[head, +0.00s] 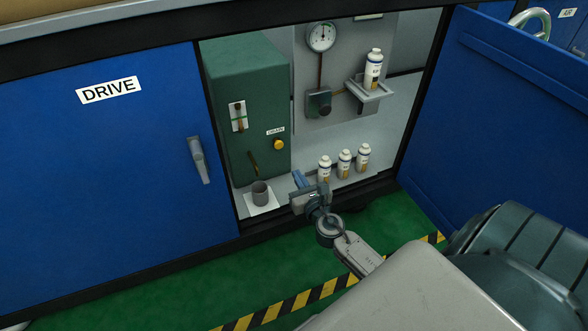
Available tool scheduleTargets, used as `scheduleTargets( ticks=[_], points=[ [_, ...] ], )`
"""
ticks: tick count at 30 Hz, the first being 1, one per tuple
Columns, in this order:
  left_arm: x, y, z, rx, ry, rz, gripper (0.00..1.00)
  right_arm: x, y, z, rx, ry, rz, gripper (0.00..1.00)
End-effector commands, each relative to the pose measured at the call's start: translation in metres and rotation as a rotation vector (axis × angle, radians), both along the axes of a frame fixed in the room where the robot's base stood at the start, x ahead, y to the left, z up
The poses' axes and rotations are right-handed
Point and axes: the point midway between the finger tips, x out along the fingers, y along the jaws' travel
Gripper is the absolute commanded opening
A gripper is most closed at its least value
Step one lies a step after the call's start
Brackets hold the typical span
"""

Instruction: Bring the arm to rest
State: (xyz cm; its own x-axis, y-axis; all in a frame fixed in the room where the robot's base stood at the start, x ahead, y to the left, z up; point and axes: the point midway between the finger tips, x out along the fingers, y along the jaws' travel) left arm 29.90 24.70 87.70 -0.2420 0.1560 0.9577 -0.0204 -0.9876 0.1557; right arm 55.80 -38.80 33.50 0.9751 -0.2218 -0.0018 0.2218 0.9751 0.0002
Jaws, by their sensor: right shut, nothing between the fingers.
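My right gripper (303,183) is in the head view, at the lower front of an open cabinet bay (340,192). Its arm comes in from the lower right. The gripper is shut with nothing held. Its tips point into the bay, between a small grey cup (261,193) on the left and several white bottles on the right. I cannot tell whether it touches the bay floor or edge. My left gripper is not in view.
A green box (247,110) with a yellow knob (278,145) stands inside the bay. White bottles (344,162) stand right of the gripper; another bottle (374,69) sits on a bracket below right of a gauge (321,37). A blue door (510,120) stands open at right. The green floor (180,290) is clear.

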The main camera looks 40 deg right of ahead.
Motion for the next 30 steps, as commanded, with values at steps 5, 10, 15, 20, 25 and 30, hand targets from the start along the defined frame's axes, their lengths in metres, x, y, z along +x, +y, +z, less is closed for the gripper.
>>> scheduleTargets(
  ticks=[5,10,15,20,25,30],
  points=[
    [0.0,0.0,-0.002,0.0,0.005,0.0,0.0,-0.004,0.001,0.0,0.001,0.0,0.0,0.0],
    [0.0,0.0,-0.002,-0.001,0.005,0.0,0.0,-0.004,0.001,0.0,0.001,0.0,0.0,0.0],
    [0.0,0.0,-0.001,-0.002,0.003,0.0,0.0,-0.004,0.001,0.0,0.001,0.0,0.0,0.0],
    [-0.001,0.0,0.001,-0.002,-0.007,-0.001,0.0,-0.004,0.002,0.001,0.011,-0.003,0.003,0.0],
    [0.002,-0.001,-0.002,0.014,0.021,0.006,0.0,0.002,0.037,0.038,0.272,-0.09,0.109,0.0],
    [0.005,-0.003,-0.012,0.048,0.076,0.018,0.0,-0.003,0.108,0.136,0.86,-0.267,0.397,0.0]
  ],
)
